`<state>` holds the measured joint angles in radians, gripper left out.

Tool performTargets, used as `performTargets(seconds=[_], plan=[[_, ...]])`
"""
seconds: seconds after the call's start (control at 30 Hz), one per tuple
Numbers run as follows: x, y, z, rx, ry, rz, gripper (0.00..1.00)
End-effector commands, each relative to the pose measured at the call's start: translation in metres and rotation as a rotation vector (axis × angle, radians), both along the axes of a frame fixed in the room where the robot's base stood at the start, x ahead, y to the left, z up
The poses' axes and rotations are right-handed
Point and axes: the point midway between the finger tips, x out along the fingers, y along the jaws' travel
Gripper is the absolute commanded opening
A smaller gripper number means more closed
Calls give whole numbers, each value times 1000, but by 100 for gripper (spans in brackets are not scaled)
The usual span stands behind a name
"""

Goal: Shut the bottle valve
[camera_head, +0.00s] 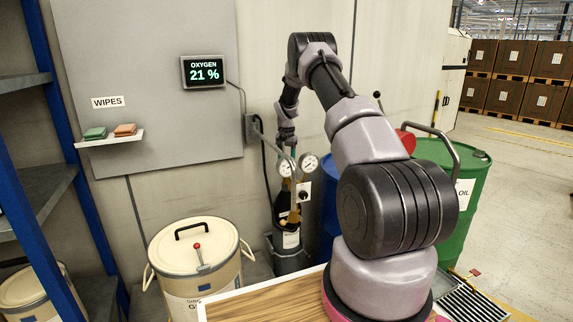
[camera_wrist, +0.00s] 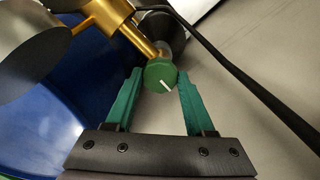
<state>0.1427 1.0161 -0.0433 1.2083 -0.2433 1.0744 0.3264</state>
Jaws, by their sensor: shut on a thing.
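The bottle valve's round green knob (camera_wrist: 160,75) shows in the wrist view, with a white line pointing to the lower right. It sits on a brass fitting (camera_wrist: 118,22). My gripper (camera_wrist: 160,82) has its two teal fingers on either side of the knob, shut on it. In the head view my gripper (camera_head: 287,142) reaches down to the top of the dark gas bottle (camera_head: 291,240) by the wall. Two round gauges stand there, the right one (camera_head: 309,163) clear to see. The knob itself is hidden by my gripper in the head view.
A blue drum (camera_head: 328,215) and a green drum (camera_head: 470,190) stand right of the bottle. A cream bin (camera_head: 190,255) stands to the left. A black hose (camera_wrist: 235,70) runs close by the knob. The wall display (camera_head: 204,71) reads oxygen 21 %.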

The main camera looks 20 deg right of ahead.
Motion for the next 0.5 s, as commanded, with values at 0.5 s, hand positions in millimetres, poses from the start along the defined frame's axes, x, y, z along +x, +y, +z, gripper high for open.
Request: performTargets(seconds=[0.5], plan=[[0,0,0,0,-1,82,0]])
